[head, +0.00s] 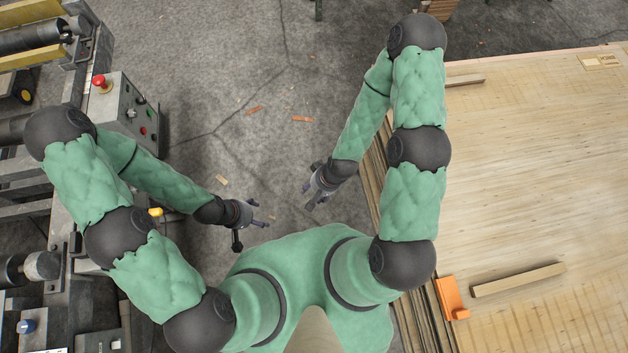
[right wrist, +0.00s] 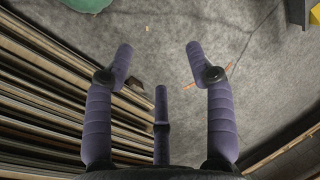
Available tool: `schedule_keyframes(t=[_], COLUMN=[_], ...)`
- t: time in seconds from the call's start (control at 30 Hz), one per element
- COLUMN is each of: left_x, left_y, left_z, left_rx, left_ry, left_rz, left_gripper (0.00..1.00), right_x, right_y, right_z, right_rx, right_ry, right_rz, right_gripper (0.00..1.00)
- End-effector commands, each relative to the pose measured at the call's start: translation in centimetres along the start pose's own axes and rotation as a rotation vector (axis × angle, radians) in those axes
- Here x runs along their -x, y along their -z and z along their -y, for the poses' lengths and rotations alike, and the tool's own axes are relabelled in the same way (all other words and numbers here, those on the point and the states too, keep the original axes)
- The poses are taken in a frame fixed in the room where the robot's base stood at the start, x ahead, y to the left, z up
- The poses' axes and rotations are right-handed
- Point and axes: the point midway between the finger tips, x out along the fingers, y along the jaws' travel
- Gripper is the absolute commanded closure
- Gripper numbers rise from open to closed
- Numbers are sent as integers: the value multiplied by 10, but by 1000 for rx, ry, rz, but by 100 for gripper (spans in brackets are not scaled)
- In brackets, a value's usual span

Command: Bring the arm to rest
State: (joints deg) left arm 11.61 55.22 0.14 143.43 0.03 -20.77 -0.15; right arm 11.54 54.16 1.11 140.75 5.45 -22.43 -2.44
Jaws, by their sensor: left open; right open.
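My left gripper (head: 252,221) is open and empty over the grey floor in the head view, in front of my green body. My right gripper (head: 311,193) is also open and empty, close to the left edge of the veneer stack. In the right wrist view its purple fingers (right wrist: 160,75) stand apart with bare floor between and beyond them. Both arms are bent, with the forearms folded back toward my body. The fingertips are small in the head view.
The veneer stack (head: 540,200) fills the right side, with a wood strip (head: 518,280) and an orange block (head: 451,298) on it. Its layered edges (right wrist: 45,90) show in the right wrist view. A machine with a control box (head: 125,110) stands at left. Wood scraps (head: 303,119) lie on the floor (head: 240,60).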

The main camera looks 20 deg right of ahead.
Motion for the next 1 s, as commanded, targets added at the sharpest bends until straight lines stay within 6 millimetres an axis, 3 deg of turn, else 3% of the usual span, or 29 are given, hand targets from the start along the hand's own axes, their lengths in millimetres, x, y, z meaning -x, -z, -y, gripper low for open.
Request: schedule_keyframes(t=[0.1, 0.2, 1.0], left_x=[0, 0, 0], left_y=[0, 0, 0], left_z=[0, 0, 0], left_rx=[0, 0, 0], left_ry=[0, 0, 0], left_rz=[0, 0, 0], left_gripper=[28, 28, 28], right_x=[2, 3, 3], right_y=[-26, -33, -32], right_z=[5, 6, 6], right_rx=[38, 48, 48], right_ry=[27, 35, 35], right_rz=[62, 80, 78], right_gripper=[45, 45, 45])
